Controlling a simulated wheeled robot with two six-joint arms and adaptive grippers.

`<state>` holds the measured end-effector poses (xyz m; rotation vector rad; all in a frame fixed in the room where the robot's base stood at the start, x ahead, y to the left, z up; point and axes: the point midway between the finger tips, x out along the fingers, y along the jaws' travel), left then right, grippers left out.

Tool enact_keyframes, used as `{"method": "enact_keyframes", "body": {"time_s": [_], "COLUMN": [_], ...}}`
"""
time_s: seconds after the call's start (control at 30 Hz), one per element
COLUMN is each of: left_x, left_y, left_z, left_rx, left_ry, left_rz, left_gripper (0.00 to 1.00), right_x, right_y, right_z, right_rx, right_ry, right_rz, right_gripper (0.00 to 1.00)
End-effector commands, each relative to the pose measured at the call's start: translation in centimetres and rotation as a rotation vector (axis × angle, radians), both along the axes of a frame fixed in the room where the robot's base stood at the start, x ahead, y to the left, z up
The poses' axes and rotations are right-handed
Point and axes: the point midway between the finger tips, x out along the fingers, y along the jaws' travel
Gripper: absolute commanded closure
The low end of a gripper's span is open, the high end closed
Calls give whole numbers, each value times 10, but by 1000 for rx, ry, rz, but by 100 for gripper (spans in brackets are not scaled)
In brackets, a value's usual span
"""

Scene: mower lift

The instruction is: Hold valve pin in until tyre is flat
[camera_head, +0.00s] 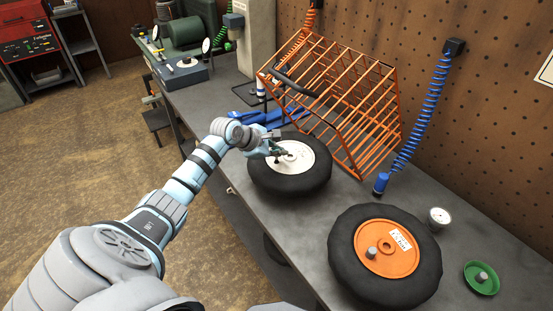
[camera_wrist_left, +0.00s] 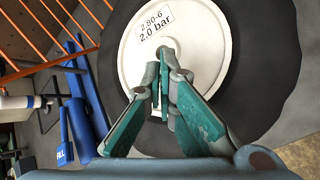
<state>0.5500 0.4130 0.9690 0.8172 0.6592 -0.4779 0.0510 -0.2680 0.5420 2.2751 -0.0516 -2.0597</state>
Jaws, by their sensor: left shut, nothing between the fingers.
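A black tyre (camera_head: 312,183) on a white rim (camera_head: 305,156) lies flat on the grey bench in front of an orange cage. The rim also shows in the left wrist view (camera_wrist_left: 205,35), with a label (camera_wrist_left: 155,25) reading "2.80-6 2.0 bar". My left gripper (camera_head: 276,152) is over the rim, its green fingers shut with nothing between them. In the left wrist view the fingertips (camera_wrist_left: 165,52) reach toward the rim near its middle. The valve and its pin are hidden behind the fingers, so I cannot tell whether they touch it. My right gripper is not in view.
An orange-rimmed wheel (camera_head: 388,250) lies nearer on the bench (camera_head: 300,235). A round gauge (camera_head: 438,218), a green dish (camera_head: 481,278) and a blue coiled hose (camera_head: 427,110) are to the right. The orange cage (camera_head: 350,95) stands close behind the white-rimmed wheel.

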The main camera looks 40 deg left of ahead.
Motion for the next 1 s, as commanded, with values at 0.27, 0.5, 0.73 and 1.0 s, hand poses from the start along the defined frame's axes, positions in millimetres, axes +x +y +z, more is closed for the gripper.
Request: {"method": "enact_keyframes", "body": {"time_s": [0.27,0.5,0.73,1.0], "left_x": [0,0,0,0], "left_y": [0,0,0,0], "left_z": [0,-3,-6,-6], "left_rx": [0,0,0,0], "left_ry": [0,0,0,0], "left_rz": [0,0,0,0], "left_gripper": [100,100,100,100], "right_x": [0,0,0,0], "right_y": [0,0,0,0], "right_z": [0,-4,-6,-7], "right_rx": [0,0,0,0], "right_ry": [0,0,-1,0], "right_rz": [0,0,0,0], "right_gripper": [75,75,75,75]}}
